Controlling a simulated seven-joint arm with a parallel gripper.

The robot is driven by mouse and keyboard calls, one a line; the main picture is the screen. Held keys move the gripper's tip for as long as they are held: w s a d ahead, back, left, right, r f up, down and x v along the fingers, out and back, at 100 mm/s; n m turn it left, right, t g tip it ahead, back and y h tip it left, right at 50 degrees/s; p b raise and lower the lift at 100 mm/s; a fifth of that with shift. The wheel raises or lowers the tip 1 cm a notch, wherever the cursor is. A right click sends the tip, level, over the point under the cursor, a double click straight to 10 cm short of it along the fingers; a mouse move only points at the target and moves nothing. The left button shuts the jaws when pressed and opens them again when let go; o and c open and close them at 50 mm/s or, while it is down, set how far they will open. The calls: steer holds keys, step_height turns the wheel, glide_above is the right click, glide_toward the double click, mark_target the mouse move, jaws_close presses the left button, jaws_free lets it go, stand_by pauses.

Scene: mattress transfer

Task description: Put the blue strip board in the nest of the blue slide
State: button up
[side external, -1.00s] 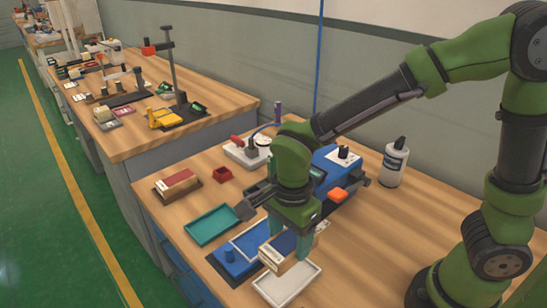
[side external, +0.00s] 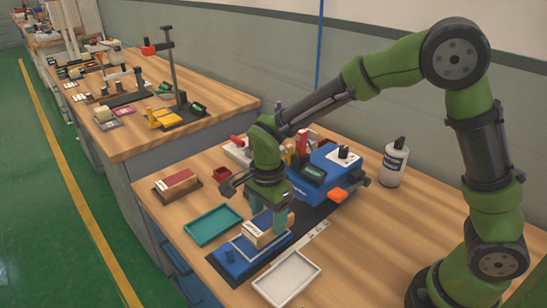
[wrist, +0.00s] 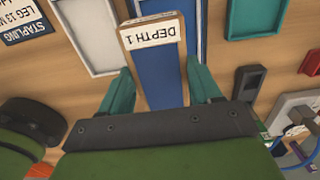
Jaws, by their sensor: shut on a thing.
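The blue strip board (wrist: 160,75), a wood-edged block with a blue face and a white "DEPTH 1" label, is between the teal fingers of my gripper (wrist: 160,88). In the side view the board (side external: 259,232) is over the pale-rimmed nest of the blue slide (side external: 234,268), below my gripper (side external: 268,219). My gripper is shut on the board. Whether the board touches the nest floor or hangs just above it, I cannot tell. The slide has a blue knob (side external: 229,256) at its front left; part of the nest is hidden by the board and fingers.
An empty white tray (side external: 287,279) is close to the right of the slide, and a teal tray (side external: 213,225) to its left. Behind stand the blue machine (side external: 322,172) with an orange part, a small red tray (side external: 222,174) and a white bottle (side external: 394,162).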

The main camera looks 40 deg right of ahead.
mark_target(259, 215)
steer(key=shift+w+a+f, duration=0.1)
steer(key=shift+w+a, duration=0.05)
steer(key=shift+w, duration=0.35)
steer(key=shift+w+a, duration=0.15)
steer(key=shift+w, duration=0.3)
steer(key=shift+f, duration=1.75)
steer(key=o, duration=1.1)
steer(key=shift+f, duration=0.15)
